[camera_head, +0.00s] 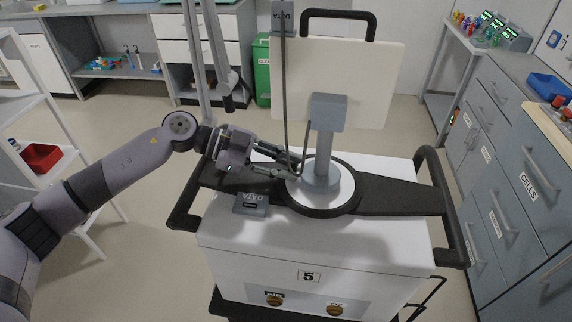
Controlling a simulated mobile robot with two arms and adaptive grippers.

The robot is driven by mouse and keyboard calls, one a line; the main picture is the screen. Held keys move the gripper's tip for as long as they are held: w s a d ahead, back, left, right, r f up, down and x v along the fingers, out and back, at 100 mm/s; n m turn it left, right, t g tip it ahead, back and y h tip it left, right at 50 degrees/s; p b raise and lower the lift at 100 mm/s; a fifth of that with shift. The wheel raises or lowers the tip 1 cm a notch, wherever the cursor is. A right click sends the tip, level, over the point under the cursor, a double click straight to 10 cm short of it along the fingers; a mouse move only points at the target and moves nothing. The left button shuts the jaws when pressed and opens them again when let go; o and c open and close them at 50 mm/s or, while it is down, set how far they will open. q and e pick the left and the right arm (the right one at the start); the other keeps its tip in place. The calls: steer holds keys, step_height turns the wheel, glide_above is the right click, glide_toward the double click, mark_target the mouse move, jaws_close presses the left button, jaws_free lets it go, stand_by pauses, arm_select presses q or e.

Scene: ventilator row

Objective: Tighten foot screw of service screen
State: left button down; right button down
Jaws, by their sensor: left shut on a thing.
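The service screen (365,75) stands upright with its pale back toward me and a dark handle on top. Its grey post (324,150) rises from a round foot (325,198) on the white ventilator cart (310,240) marked 5. My left gripper (287,166) is at the left side of the foot, beside the post. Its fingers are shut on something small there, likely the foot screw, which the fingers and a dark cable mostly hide. My right gripper is not in view.
A dark rail with handles (455,215) crosses the cart top. A cable (284,90) hangs left of the screen. A grey drawer cabinet (500,170) stands close on the right. A white shelf with a red bin (41,156) stands left. Open floor lies behind.

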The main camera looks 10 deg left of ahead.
arm_select(q)
steer(key=shift+s+m+t+p, duration=0.15)
steer(key=shift+m+t+p, duration=0.5)
steer(key=shift+m, duration=0.15)
steer(key=shift+f+m+t+h, duration=0.1)
steer(key=shift+m+t+h, duration=0.2)
steer(key=shift+m+t, duration=0.65)
steer(key=shift+m+g, duration=0.25)
steer(key=shift+g, duration=0.05)
steer(key=c, duration=1.4)
jaws_free()
steer(key=shift+v, duration=4)
